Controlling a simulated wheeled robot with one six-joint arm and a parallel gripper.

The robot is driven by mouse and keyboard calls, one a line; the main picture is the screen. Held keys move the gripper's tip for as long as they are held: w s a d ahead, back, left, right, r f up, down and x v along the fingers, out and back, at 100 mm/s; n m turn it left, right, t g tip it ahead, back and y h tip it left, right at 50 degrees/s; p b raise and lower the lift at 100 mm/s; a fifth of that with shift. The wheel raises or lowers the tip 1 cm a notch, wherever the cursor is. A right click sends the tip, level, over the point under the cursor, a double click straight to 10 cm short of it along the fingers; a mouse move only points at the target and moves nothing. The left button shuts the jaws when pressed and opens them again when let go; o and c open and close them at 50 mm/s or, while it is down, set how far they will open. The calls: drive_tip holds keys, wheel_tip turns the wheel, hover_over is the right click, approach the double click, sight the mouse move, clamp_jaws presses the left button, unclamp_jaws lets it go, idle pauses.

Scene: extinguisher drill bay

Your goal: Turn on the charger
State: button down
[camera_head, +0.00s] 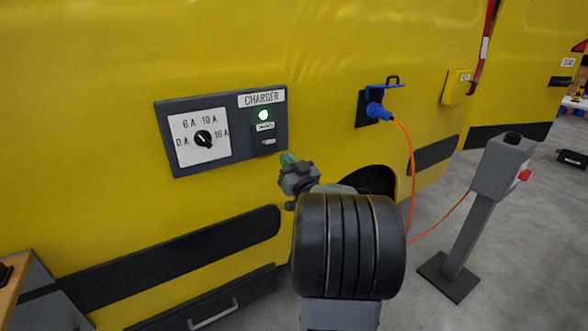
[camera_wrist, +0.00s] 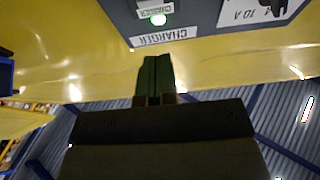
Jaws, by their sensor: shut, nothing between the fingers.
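The charger panel (camera_head: 182,158) is a dark box on the yellow vehicle side. It has a white dial plate marked 0 A, 6 A, 10 A and 16 A with a black knob (camera_head: 203,139). A green lamp (camera_head: 263,115) glows under the CHARGER label (camera_head: 261,97). Below the lamp is a small labelled switch (camera_head: 267,141). My gripper (camera_head: 287,158) is shut and empty, just right of and below the switch, apart from it as far as I can tell. In the wrist view the shut green fingers (camera_wrist: 157,60) point toward the panel, with the lit lamp (camera_wrist: 158,19) beyond them.
A blue plug (camera_head: 378,111) sits in a socket right of the panel. Its orange cable (camera_head: 412,165) hangs down and runs to a grey post (camera_head: 470,215) on the right. A yellow box (camera_head: 456,87) is fixed farther right. Grey floor lies open around the post.

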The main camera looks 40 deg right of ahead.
drive_tip(key=shift+r+v, duration=0.15)
drive_tip(key=shift+v, duration=0.65)
drive_tip(key=shift+r+v, duration=0.15)
drive_tip(key=shift+v, duration=0.65)
